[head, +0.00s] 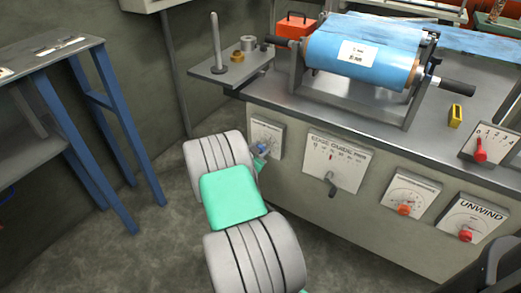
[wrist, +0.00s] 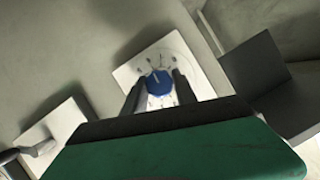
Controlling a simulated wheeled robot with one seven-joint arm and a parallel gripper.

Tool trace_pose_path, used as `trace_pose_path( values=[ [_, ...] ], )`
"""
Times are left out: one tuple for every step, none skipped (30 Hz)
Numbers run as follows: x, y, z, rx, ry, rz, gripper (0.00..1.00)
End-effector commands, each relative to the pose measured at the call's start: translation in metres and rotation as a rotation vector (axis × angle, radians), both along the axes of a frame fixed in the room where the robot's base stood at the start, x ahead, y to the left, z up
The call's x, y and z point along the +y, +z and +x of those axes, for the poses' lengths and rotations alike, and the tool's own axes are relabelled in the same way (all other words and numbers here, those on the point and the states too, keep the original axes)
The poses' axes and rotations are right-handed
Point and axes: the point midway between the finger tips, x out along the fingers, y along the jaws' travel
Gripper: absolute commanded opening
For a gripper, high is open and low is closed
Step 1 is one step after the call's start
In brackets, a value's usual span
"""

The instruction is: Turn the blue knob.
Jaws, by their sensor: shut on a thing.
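The blue knob (wrist: 159,82) sits on a white dial plate (wrist: 185,62) in the wrist view, with a pale pointer line on its face. My gripper (wrist: 160,88) has one dark finger on each side of the knob and is shut on it. In the head view the blue knob (head: 260,149) shows small on the leftmost panel plate (head: 267,132) of the bench front. My arm comes up from below to it, and the gripper (head: 259,156) is mostly hidden behind my own arm there.
To the right on the bench front are a lever plate (head: 345,155) and red knobs (head: 404,209) on further plates. A grey side shelf (head: 205,72) juts out above the blue knob. A blue-legged table (head: 60,135) stands at left, with open floor between.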

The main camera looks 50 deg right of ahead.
Motion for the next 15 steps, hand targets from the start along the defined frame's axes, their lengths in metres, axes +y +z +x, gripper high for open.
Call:
trace_pose_path(
  values=[
    [0.0007, -0.0007, 0.0003, 0.02, 0.001, -0.002, 0.0],
    [0.0007, -0.0008, 0.0004, 0.036, 0.001, -0.004, 0.0],
    [0.0008, -0.0008, 0.0007, 0.057, 0.0, -0.005, 0.0],
    [0.0009, -0.0007, 0.0011, 0.076, 0.001, -0.008, 0.0],
    [0.0011, -0.0012, 0.0012, 0.096, 0.001, -0.008, 0.0],
    [0.0012, -0.0014, 0.0013, 0.126, 0.002, -0.011, 0.0],
    [0.0014, -0.0013, 0.0017, 0.149, 0.002, -0.015, 0.0],
    [0.0015, -0.0013, 0.0021, 0.172, 0.002, -0.016, 0.0],
    [0.0015, -0.0014, 0.0023, 0.206, 0.003, -0.019, 0.0],
    [0.0015, -0.0019, 0.0019, 0.235, 0.002, -0.021, 0.0],
    [0.0015, -0.0018, 0.0024, 0.261, 0.003, -0.024, 0.0],
    [0.0018, -0.0019, 0.0026, 0.299, 0.002, -0.028, 0.0],
    [0.002, -0.0022, 0.0027, 0.327, 0.003, -0.031, 0.0],
    [0.0021, -0.0024, 0.0029, 0.356, 0.004, -0.032, 0.0],
    [0.0019, -0.002, 0.0031, 0.393, 0.003, -0.036, 0.0]
  ],
)
